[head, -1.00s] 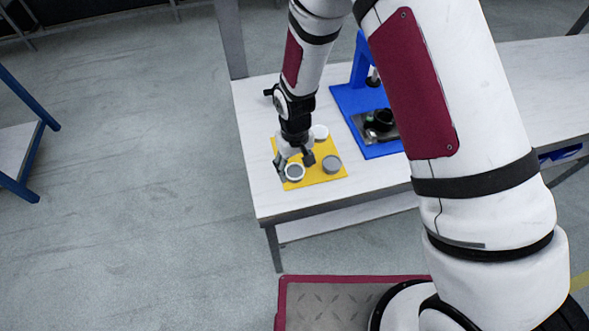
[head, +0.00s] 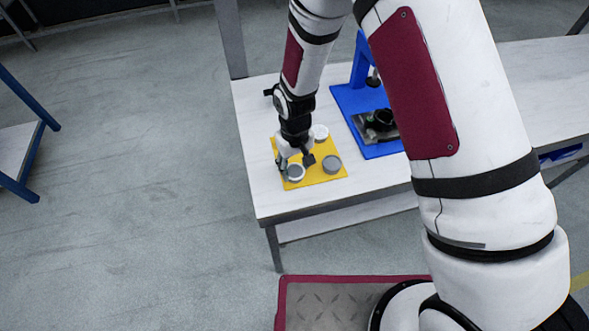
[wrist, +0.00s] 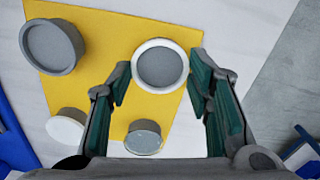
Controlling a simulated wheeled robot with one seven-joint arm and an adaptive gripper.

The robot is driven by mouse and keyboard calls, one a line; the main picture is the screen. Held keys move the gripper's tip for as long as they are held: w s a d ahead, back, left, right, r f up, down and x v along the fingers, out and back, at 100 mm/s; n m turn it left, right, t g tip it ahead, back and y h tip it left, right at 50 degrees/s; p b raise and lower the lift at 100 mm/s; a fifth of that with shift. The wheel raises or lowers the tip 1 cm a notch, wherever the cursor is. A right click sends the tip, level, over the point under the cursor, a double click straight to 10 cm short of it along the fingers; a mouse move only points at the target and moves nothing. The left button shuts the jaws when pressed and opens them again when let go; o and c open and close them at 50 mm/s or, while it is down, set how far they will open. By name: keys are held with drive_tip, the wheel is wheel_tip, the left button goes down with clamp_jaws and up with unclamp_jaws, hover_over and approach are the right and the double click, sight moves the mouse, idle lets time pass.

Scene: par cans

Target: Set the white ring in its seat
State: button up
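A round piece with a white rim and grey middle, apparently the white ring (wrist: 139,65), stands on a yellow mat (wrist: 108,32) between my fingers. The ring also shows in the head view (head: 297,178). My gripper (wrist: 161,80) is open, with one finger on each side of the ring. Gaps show between the fingers and the rim. In the head view my gripper (head: 296,162) points down at the mat and partly hides the ring. I cannot tell which part is the seat.
A grey round can (head: 332,164) and a white round piece (head: 320,131) stand near on the mat. Another grey-topped piece (wrist: 143,140) shows in the wrist view. A blue stand (head: 365,98) holding a dark fixture (head: 378,121) is to the right. White table is clear in front.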

drive_tip(key=shift+r, duration=0.15)
drive_tip(key=shift+c, duration=0.2)
drive_tip(key=shift+r+p, duration=1.4)
drive_tip(key=shift+r, duration=1.5)
